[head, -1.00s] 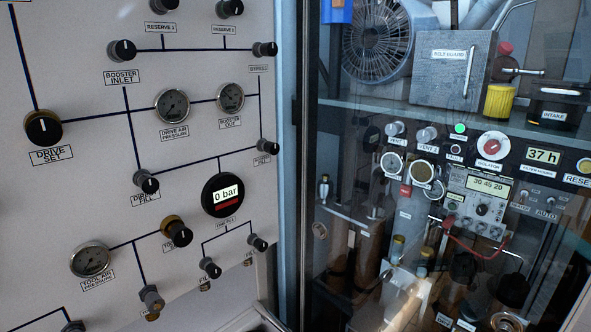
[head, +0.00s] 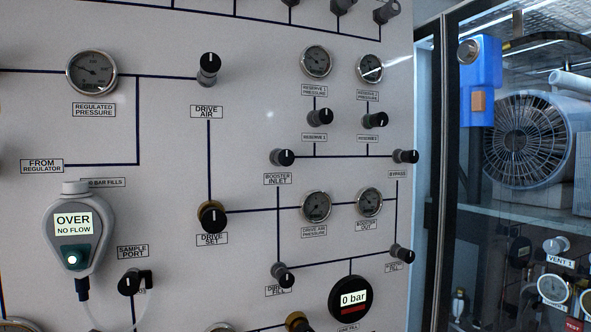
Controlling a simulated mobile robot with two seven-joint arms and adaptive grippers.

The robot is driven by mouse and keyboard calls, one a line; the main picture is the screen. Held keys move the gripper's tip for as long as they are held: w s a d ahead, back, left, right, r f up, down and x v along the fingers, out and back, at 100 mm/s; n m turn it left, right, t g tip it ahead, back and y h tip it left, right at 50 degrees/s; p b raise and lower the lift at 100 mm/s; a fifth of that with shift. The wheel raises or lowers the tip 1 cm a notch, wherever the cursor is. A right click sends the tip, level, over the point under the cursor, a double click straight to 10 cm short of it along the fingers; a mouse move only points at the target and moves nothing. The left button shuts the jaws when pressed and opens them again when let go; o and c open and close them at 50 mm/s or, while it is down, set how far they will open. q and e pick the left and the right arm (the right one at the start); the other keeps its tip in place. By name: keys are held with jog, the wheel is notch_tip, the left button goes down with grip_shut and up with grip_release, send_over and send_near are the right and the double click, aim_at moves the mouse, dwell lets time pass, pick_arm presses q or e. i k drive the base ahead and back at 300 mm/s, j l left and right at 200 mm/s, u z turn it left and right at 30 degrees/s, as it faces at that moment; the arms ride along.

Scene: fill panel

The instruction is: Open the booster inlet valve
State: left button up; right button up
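The booster inlet valve (head: 282,157) is a small black knob on the grey panel, in the middle of the head view. Its label, "BOOSTER INLET" (head: 277,179), sits just below it. The knob carries a pale pointer mark, and dark pipe lines run right and down from it. Neither gripper shows in the head view, and nothing touches the knob.
Nearby knobs are drive set (head: 211,217), drive air (head: 208,68), bypass (head: 405,157) and direct fill (head: 284,275). A handheld meter (head: 76,232) reading "OVER NO FLOW" hangs at left. A glazed cabinet (head: 520,170) with a fan stands at right.

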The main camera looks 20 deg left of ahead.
aim_at(283, 158)
jog(key=u, duration=0.85)
jog(key=j+z, duration=0.35)
jog(key=j, duration=0.2)
jog(key=i, duration=0.05)
